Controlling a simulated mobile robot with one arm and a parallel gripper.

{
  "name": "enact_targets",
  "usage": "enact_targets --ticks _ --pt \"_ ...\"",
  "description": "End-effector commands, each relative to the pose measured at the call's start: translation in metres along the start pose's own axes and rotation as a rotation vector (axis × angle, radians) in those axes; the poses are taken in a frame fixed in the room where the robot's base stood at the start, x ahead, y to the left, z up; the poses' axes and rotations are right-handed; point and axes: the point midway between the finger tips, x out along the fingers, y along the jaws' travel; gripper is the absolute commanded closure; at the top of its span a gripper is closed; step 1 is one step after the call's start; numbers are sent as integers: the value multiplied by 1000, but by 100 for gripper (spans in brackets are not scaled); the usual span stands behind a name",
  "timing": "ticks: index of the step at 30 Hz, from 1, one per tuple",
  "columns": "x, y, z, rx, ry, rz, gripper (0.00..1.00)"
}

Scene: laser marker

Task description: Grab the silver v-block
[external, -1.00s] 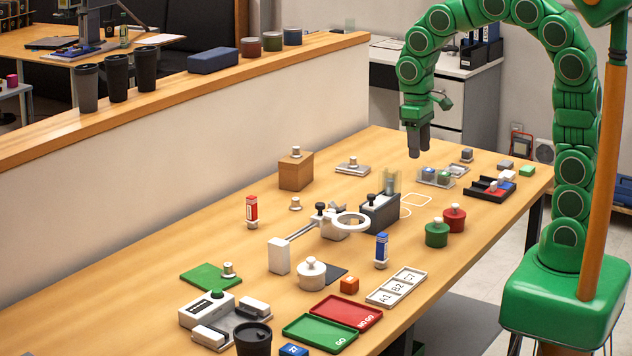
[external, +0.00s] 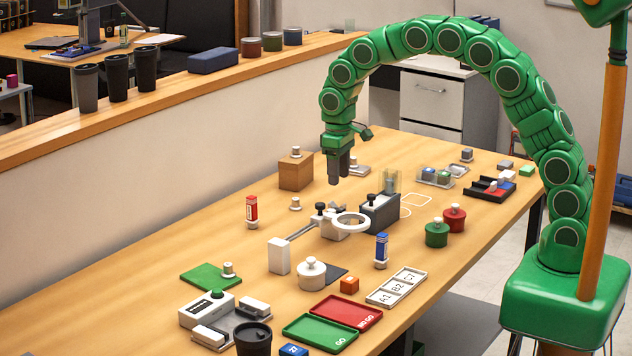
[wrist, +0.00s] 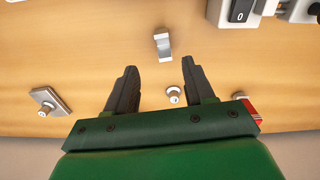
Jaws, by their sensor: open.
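In the wrist view a small silver-grey block (wrist: 162,45) with an angled shape lies on the wooden table beyond my fingertips, roughly in line with the gap between them. It looks most like the silver v-block, but I cannot be certain, and I cannot pick it out clearly in the external view. My gripper (external: 339,183) is open and empty, pointing down above the table. Its two dark fingers (wrist: 158,70) show apart in the wrist view.
A dark grey fixture (external: 380,217) and a white ring (external: 352,223) stand in front. A low wall (external: 200,150) borders the table's far side.

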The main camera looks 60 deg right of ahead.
Motion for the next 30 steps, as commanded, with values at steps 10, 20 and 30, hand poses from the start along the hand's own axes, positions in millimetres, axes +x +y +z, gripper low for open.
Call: enact_targets --ticks 10,20,30 --pt "22 -6 -24 -12 10 -2 47" --pt "48 -6 -22 -12 8 -2 47" --pt "85 -6 -18 -12 8 -2 47"
